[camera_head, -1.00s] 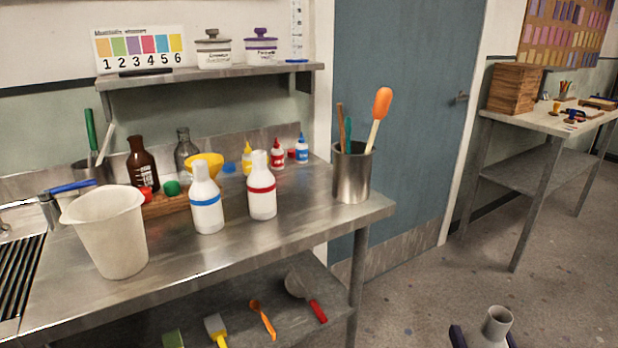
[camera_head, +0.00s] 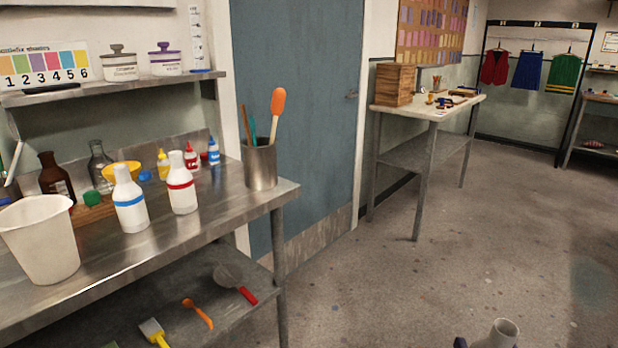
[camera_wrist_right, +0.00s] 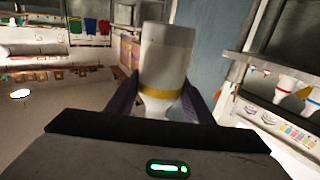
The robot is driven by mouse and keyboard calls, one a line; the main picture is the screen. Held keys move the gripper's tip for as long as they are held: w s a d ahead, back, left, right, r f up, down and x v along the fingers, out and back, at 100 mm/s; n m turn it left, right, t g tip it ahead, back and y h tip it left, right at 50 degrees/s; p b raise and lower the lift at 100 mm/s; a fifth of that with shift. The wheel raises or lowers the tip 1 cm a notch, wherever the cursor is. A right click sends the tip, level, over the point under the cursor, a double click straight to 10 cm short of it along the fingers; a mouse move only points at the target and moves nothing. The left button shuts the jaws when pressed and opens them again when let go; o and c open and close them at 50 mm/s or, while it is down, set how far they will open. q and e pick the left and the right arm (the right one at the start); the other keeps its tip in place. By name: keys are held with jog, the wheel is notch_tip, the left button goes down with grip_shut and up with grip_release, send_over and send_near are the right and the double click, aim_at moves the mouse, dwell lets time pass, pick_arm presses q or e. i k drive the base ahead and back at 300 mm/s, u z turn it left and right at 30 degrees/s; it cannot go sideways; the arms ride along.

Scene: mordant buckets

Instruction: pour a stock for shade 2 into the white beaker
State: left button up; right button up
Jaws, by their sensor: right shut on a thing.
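The white beaker (camera_head: 42,243) stands upright at the left front of the steel bench; I cannot see what is in it. A white bottle with a blue band (camera_head: 130,201) and one with a red band (camera_head: 182,185) stand right of it. My right gripper (camera_wrist_right: 163,98) is shut on a white bottle with a yellow band (camera_wrist_right: 165,55). The shade chart (camera_head: 42,68) is on the shelf, with a green patch above 2. My left gripper is not in view.
A brown bottle (camera_head: 56,177), a clear flask (camera_head: 99,163) and small dropper bottles stand behind. A steel pot of tools (camera_head: 260,163) is at the bench's right end. A second table (camera_head: 430,112) stands beyond the door. The floor right of the bench is open.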

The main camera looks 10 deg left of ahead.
aim_at(37, 230)
jog(key=z, duration=0.15)
jog(key=k, duration=0.35)
jog(key=u, duration=1.95)
